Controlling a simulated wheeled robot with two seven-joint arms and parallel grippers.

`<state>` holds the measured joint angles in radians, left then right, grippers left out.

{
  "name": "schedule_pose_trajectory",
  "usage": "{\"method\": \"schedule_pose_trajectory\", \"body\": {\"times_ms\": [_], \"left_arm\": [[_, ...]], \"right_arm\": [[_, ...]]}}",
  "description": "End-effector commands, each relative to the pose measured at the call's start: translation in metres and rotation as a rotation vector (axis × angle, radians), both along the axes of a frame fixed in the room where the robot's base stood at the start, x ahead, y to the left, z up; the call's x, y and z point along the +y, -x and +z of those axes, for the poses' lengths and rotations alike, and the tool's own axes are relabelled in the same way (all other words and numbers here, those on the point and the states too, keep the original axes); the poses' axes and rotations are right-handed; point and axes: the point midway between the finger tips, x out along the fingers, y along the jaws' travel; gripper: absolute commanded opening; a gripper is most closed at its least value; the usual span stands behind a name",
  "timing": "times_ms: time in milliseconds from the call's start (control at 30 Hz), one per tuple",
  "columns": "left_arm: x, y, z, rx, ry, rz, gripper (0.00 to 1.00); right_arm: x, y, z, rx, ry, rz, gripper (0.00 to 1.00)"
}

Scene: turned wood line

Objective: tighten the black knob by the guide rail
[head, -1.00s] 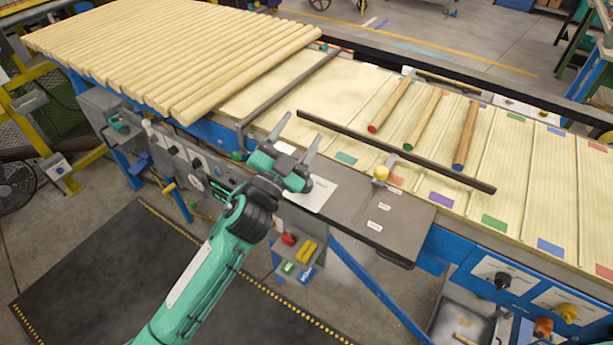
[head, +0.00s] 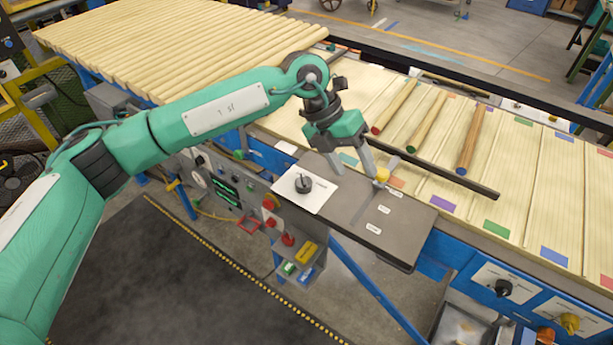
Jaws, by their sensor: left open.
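A black knob (head: 304,184) sits on a white plate on the dark grey side shelf (head: 400,235). Another black knob (head: 503,288) is on a white panel on the blue frame at lower right. The dark guide rail (head: 450,174) lies slantwise over the slats, partly hidden by my gripper. My left gripper (head: 355,171) is open, fingers pointing down over the shelf. It is right of the nearer black knob and apart from it. Its right finger appears close to a yellow knob (head: 382,175); contact cannot be told. My right gripper is not in view.
Three wooden rods (head: 427,120) with coloured ends lie on the slats behind the rail. Many pale rods (head: 170,60) lie at upper left. A yellow knob (head: 569,322) and an orange knob (head: 545,335) are at lower right.

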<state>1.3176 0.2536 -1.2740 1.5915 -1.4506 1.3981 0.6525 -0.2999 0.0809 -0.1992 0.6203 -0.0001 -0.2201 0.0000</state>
Motion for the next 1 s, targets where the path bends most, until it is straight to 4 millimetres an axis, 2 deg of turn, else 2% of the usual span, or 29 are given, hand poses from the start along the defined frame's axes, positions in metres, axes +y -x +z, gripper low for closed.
{"method": "schedule_pose_trajectory", "body": {"times_ms": [33,100,200,333,467,667,1000], "left_arm": [[0.018,-0.016,0.004,-0.053,-0.104,0.014,0.59],[0.042,-0.032,0.008,-0.108,-0.237,0.037,0.59],[0.069,-0.051,0.017,-0.167,-0.382,0.074,0.59],[0.09,-0.063,0.026,-0.205,-0.483,0.107,0.59],[0.095,-0.066,0.023,-0.212,-0.508,0.115,0.59],[0.094,-0.064,-0.007,-0.207,-0.505,0.112,0.59],[0.094,-0.064,-0.077,-0.207,-0.502,0.112,0.59]], "right_arm": [[0.0,0.0,0.0,0.0,0.0,0.0,0.0],[0.0,0.0,-0.001,0.0,0.0,0.0,0.0],[0.0,0.0,-0.001,0.0,0.0,0.0,0.0],[0.0,0.0,-0.001,0.0,0.0,0.001,0.0],[0.0,0.0,0.003,0.0,-0.001,0.001,0.0],[0.001,0.0,0.016,0.0,-0.001,0.001,0.0],[0.002,0.0,0.042,0.0,-0.002,0.001,0.0]]}}
